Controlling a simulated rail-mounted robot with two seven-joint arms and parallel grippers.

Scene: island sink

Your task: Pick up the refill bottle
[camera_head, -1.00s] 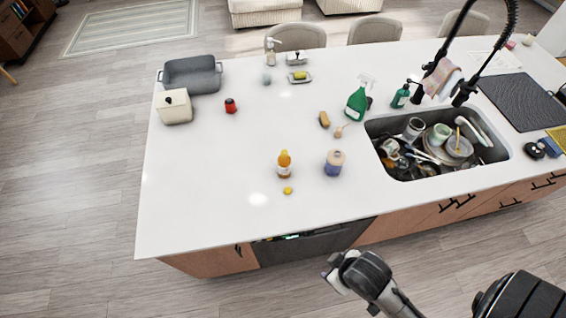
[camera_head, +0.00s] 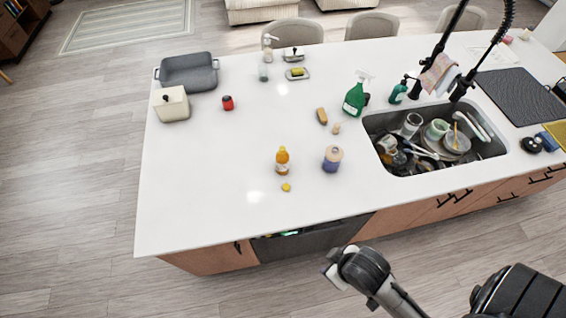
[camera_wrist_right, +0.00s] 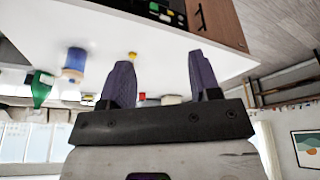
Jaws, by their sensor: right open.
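Two bottles stand upright on the white island top (camera_head: 210,200) in the head view; I cannot tell for sure which is the refill bottle. One is orange with a pale label, the orange bottle (camera_head: 282,161); a small yellow piece (camera_head: 286,187) lies in front of it. The other is the purple-blue bottle (camera_head: 332,159) with a pinkish top, right of it; it also shows in the right wrist view (camera_wrist_right: 75,64). My right gripper (camera_wrist_right: 162,78) is open and empty, with its two purple fingers apart. It is in front of the island's near edge, away from both bottles. My left gripper is out of view.
The sink (camera_head: 436,140) full of dishes is at the right, under a black faucet. A green spray bottle (camera_head: 353,99), a brown brush (camera_head: 321,116) and a red jar (camera_head: 228,103) stand farther back. A grey tray (camera_head: 188,74) is back left. The front left counter is clear.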

